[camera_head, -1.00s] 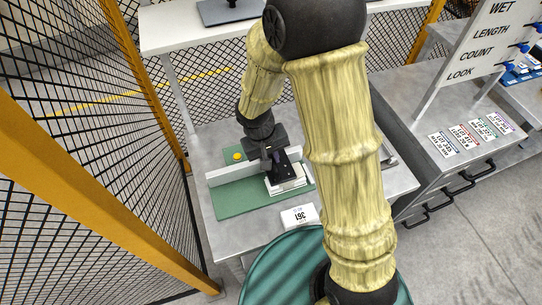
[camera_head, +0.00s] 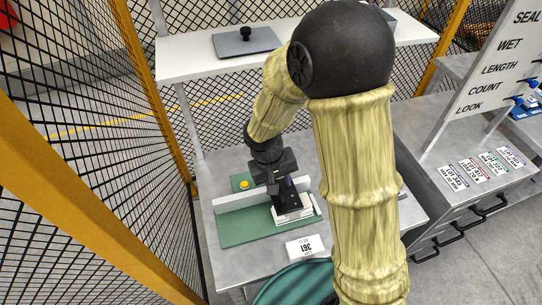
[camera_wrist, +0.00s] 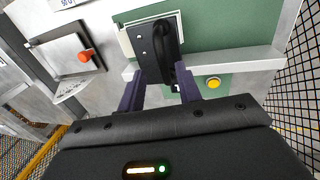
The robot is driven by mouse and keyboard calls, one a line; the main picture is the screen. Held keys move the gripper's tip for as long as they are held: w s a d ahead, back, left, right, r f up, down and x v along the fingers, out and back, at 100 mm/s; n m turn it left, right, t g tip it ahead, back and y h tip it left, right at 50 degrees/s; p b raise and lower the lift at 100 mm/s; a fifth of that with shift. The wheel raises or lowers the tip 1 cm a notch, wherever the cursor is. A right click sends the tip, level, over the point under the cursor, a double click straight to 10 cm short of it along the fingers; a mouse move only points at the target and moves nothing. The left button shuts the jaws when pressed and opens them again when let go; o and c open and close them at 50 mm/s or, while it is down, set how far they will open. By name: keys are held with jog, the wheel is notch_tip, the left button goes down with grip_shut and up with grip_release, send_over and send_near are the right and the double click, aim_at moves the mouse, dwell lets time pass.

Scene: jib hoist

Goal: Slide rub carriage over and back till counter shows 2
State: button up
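The rub carriage is a white block (camera_head: 300,215) with a black upper part (camera_wrist: 153,58) and black handle. It sits toward the right end of the green base (camera_head: 246,228), in front of a pale rail (camera_head: 238,201). My gripper (camera_head: 288,188) reaches down to it. In the wrist view its two purple fingers (camera_wrist: 160,80) straddle the near end of the black part. Whether they press on it is unclear. A yellow button (camera_head: 244,184) is on the base behind the rail; it also shows in the wrist view (camera_wrist: 213,82). I see no readable counter display.
A white card (camera_head: 303,246) with dark digits lies in front of the base. A plate with an orange knob (camera_wrist: 84,56) is beside the base. Mesh fencing (camera_head: 120,130) stands at left, a white shelf (camera_head: 195,62) behind. Drawers and a sign (camera_head: 495,60) are at right.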

notch_tip(320, 180, up, 15)
jog(key=a, duration=0.2)
jog(key=shift+s+a+f, duration=0.15)
jog(key=shift+s+a, duration=0.25)
jog(key=shift+s, duration=0.05)
jog(key=s+d+f+m+t+y, duration=0.1)
jog(key=s+d+f, duration=0.1)
jog(key=d, duration=0.5)
jog(key=s+d+f+m+t+y, duration=0.1)
jog(key=s+d+f+m, duration=0.1)
jog(key=d, duration=0.6)
notch_tip(320, 180, down, 3)
jog(key=shift+s+r, duration=0.1)
jog(key=shift+s, duration=0.6)
